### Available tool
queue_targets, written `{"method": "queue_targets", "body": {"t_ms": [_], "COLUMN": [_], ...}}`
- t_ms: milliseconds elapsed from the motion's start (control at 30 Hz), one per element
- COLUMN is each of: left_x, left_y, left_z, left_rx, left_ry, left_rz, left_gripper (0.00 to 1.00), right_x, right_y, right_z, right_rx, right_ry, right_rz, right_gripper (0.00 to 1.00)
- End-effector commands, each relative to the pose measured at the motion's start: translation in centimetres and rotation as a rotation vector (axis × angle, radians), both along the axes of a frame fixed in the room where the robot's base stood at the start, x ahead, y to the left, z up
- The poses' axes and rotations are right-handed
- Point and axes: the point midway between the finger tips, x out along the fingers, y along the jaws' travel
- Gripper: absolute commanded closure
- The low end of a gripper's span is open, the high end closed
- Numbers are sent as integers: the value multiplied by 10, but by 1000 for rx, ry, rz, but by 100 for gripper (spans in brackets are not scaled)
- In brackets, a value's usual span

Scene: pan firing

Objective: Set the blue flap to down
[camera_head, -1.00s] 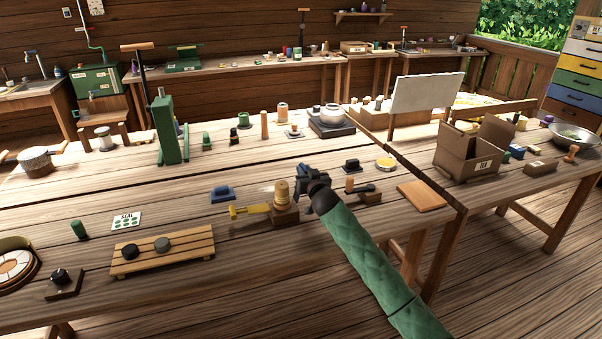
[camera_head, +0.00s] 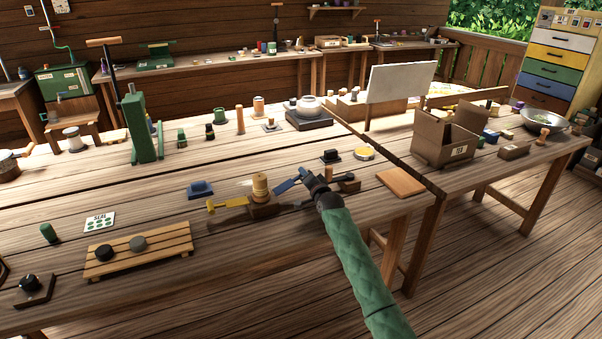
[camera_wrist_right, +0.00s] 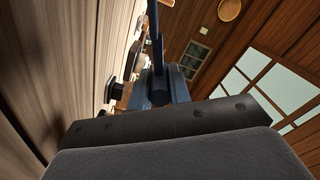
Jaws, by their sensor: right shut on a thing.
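The blue flap (camera_head: 286,186) slopes up and to the right beside a wooden block (camera_head: 263,208) that carries a stacked round wooden peg (camera_head: 260,186). A yellow flap (camera_head: 228,204) sticks out on the left of the block. My right gripper (camera_head: 310,177) is at the upper right end of the blue flap and is shut on it. In the right wrist view, the blue flap (camera_wrist_right: 154,35) runs up from between the gripper fingers (camera_wrist_right: 160,88). The gripper hides the flap's end. My left gripper is not in view.
A small block with a dark lever (camera_head: 347,184) stands right of my gripper. A flat wooden board (camera_head: 401,182) lies at the right table edge.

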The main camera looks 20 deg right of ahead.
Motion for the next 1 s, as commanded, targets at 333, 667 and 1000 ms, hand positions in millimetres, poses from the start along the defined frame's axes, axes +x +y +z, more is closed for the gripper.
{"method": "queue_targets", "body": {"t_ms": [333,667,1000], "left_x": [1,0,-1], "left_y": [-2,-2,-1], "left_z": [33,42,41], "left_rx": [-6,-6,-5], "left_ry": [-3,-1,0], "left_rz": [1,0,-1], "left_gripper": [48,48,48], "right_x": [0,0,0], "right_y": [-8,-9,-9], "right_z": [-23,-28,-28], "right_rx": [174,218,217], "right_ry": [5,6,6], "right_rz": [-2,-2,-2], "right_gripper": [100,100,74]}}
